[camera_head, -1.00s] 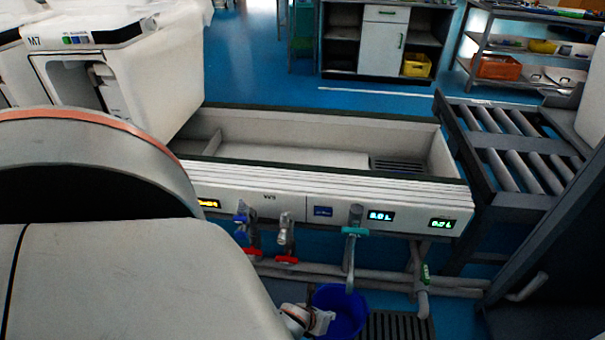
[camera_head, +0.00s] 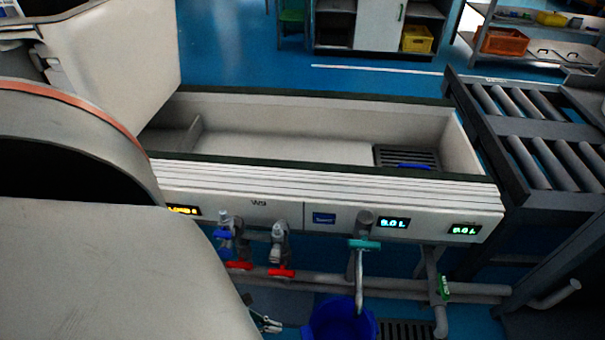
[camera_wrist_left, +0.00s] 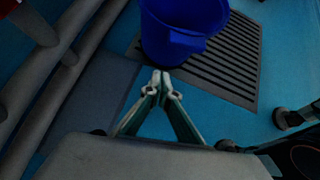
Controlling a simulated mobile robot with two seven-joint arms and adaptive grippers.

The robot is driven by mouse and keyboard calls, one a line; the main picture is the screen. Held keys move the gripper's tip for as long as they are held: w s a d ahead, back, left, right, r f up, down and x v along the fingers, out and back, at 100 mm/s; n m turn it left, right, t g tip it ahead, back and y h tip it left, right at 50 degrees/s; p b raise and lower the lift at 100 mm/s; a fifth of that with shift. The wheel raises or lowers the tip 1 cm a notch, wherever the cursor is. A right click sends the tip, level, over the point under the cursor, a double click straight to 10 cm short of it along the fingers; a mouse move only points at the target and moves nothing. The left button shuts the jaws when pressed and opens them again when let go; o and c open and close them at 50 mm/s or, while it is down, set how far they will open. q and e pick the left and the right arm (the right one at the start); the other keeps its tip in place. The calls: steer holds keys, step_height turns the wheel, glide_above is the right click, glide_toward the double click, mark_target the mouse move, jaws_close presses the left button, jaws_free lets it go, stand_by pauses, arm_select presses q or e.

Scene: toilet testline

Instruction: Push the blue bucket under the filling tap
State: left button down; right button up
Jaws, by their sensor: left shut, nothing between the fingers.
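The blue bucket (camera_head: 335,325) stands upright on the floor at the bottom of the head view, cut off by the frame edge. The filling tap (camera_head: 359,285), with a teal handle, hangs its spout down in front of the bucket's right half. I cannot tell whether the spout is centred over it. My left gripper (camera_head: 268,323) is left of the bucket with a visible gap. In the left wrist view, the shut, empty fingers (camera_wrist_left: 160,80) point at the bucket (camera_wrist_left: 183,30). The bucket's base is near or partly on the floor grate (camera_wrist_left: 232,62). My right gripper is not in view.
A long trough (camera_head: 290,145) with a front panel stands behind the taps. Red-handled valves (camera_head: 281,271) and horizontal pipes (camera_head: 470,290) are low along its front. A roller conveyor (camera_head: 530,145) stands at the right. Blue floor is free right of the grate.

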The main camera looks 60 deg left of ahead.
mark_target(312, 335)
arm_select(q)
steer(key=shift+m, duration=0.7)
steer(key=x, duration=0.4)
steer(key=b+x, duration=0.1)
steer(key=x, duration=0.3)
steer(key=b+x, duration=0.1)
steer(key=x, duration=0.3)
steer(key=shift+w+d+r, duration=0.2)
steer(key=shift+d, duration=0.1)
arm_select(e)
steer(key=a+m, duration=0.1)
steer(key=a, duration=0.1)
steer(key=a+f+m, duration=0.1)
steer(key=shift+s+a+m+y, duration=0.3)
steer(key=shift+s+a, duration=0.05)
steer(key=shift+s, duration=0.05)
arm_select(q)
steer(key=shift+w+d+b, duration=0.45)
steer(key=shift+w+d, duration=0.35)
steer(key=shift+w, duration=0.3)
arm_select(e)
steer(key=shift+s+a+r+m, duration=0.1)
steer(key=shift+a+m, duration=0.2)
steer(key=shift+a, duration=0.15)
